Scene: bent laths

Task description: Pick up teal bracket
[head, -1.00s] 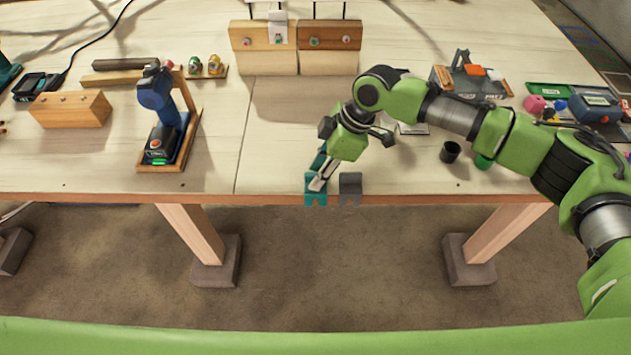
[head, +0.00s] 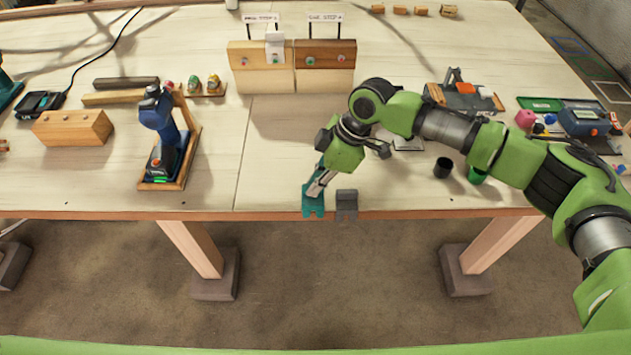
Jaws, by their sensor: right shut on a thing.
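The teal bracket (head: 313,206) is at the front edge of the workbench in the head view, left of a grey bracket (head: 347,203). My right gripper (head: 317,188) reaches down onto the teal bracket from above and is shut on it. The fingers cover part of the bracket's upper side. I cannot tell whether the bracket is clear of the bench top. My left gripper is not in view.
A blue drill (head: 160,135) stands in a wooden holder on the left. A black cup (head: 443,167) and a green cup (head: 477,175) stand under my right forearm. Wooden blocks with buttons (head: 262,78) stand at the back.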

